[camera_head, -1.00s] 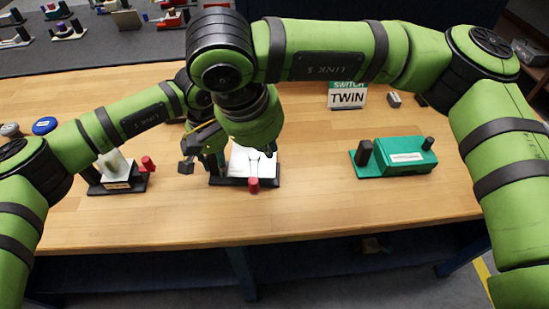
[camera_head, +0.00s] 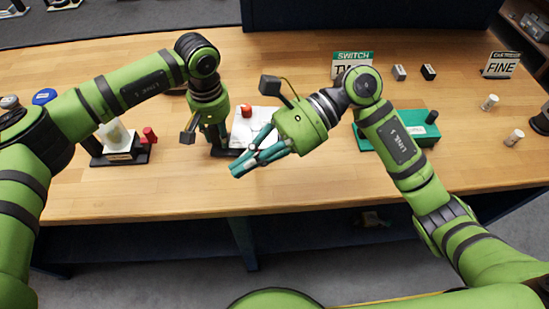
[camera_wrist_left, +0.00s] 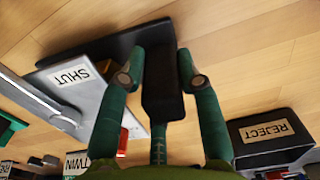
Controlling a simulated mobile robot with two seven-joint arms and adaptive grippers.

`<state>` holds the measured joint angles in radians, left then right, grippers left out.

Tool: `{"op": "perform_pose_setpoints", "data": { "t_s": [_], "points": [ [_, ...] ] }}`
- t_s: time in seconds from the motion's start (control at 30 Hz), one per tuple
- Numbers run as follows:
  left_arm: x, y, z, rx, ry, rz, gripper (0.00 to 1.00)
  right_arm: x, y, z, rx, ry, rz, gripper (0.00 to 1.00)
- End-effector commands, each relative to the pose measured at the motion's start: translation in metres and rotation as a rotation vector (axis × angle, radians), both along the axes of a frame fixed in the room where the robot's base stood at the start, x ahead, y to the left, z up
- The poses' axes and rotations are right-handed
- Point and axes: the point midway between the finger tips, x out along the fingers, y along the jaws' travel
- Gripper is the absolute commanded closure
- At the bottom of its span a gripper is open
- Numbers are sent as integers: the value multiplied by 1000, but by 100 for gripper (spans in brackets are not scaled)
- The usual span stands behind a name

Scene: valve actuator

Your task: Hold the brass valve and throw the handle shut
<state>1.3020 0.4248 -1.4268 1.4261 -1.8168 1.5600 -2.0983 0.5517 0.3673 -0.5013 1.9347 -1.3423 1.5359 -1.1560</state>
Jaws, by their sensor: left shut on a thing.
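In the left wrist view, the plate (camera_wrist_left: 95,98) bears the label SHUT (camera_wrist_left: 69,75). My left gripper (camera_head: 214,145) is at the fixture's left end, its fingers shut around a black upright block (camera_wrist_left: 162,85). My right gripper (camera_head: 243,162) is in front of the plate, hiding part of it, apart from the knob. Its overlapping fingers do not clearly show their opening.
A similar fixture (camera_head: 120,158) with a red knob stands at the left, and a green unit (camera_head: 427,131) at the right. A black REJECT box (camera_wrist_left: 270,132) shows in the left wrist view. Signs and small parts lie further back. The front table strip is mostly clear.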

Motion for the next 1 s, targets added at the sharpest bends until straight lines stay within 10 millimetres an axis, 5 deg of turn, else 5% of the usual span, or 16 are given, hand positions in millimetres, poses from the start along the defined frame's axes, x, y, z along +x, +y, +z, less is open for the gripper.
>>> {"op": "perform_pose_setpoints", "data": {
  "t_s": [0.3,0.6,0.8,1.0],
  "points": [
    [0,1,-1,2,0,0,100,18,-76,-36,265,208,-364,100],
    [0,1,-1,2,0,-1,100,16,-158,-73,339,280,-677,100],
    [0,0,-1,1,0,-1,100,13,-181,-82,341,285,-760,100],
    [0,0,-1,1,0,-2,100,19,-164,-82,345,284,-766,100]
  ]
}}
